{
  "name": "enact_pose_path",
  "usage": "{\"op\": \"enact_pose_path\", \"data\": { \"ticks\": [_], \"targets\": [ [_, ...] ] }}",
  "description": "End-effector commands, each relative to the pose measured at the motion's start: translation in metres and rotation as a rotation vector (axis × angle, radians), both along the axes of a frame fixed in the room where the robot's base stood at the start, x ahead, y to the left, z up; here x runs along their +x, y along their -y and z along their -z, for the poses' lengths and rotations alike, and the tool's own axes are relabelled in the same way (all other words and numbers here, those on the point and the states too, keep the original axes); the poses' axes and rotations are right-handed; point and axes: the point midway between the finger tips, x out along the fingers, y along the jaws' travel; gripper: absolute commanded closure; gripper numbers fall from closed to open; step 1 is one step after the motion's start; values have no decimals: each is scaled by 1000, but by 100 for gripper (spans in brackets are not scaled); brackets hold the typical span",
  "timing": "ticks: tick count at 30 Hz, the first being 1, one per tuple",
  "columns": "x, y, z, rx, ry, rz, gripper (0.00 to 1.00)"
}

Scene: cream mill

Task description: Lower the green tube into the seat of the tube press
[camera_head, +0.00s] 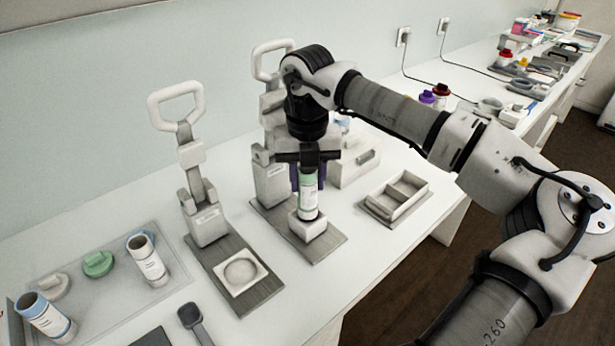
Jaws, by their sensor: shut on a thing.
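The green tube (308,200), with a pale green upper part and a white label, stands upright in my gripper (308,166). My gripper is shut on its top end and points straight down. The tube press (270,185) has a dark base plate and a pale block seat (307,229) at its front. The tube's lower end is at the top of the seat; I cannot tell whether it is inside the opening or just above it. My wrist hides part of the press's upright and handle.
Another press (204,220) with a round recess stands to the left. A clear tray (90,300) holds blue-rimmed tubes (147,262) and caps (98,263). A divided tray (397,195) lies to the right, in front of a pale box (356,165). A dark scoop (192,322) lies near the front.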

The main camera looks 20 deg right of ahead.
Motion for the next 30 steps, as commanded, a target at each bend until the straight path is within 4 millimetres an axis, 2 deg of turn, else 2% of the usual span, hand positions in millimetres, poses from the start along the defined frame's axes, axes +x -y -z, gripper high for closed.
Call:
{"op": "enact_pose_path", "data": {
  "ticks": [30],
  "targets": [
    [0,0,24,0,0,0,100]
  ]
}}
